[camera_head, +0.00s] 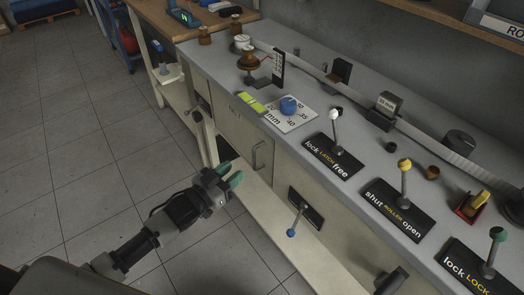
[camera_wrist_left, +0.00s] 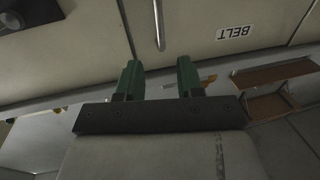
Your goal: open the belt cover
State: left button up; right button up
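The belt cover (camera_head: 236,132) is a pale panel on the front of the cabinet, closed as far as I can see. It bears a faint label and a grey bar handle (camera_head: 257,156) near its right edge. In the left wrist view, a panel (camera_wrist_left: 205,22) with the BELT label (camera_wrist_left: 236,32) shows upside down, and a metal bar handle (camera_wrist_left: 158,24) lies ahead of the fingers. My left gripper (camera_head: 230,174) has green fingers, spread apart and empty, in front of and below the handle. It also shows in the left wrist view (camera_wrist_left: 161,78). My right gripper does not show.
The bench top (camera_head: 300,70) holds several levers, including the white-knobbed latch lever (camera_head: 334,114) marked lock and free. A blue-knobbed lever (camera_head: 292,232) sticks out from the cabinet front, right of the cover. A low shelf runs below. The tiled floor (camera_head: 80,150) at left is clear.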

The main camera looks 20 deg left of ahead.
aim_at(253, 155)
pick_arm(q)
jog(key=x, duration=0.9)
jog(key=shift+w, duration=0.25)
grip_shut()
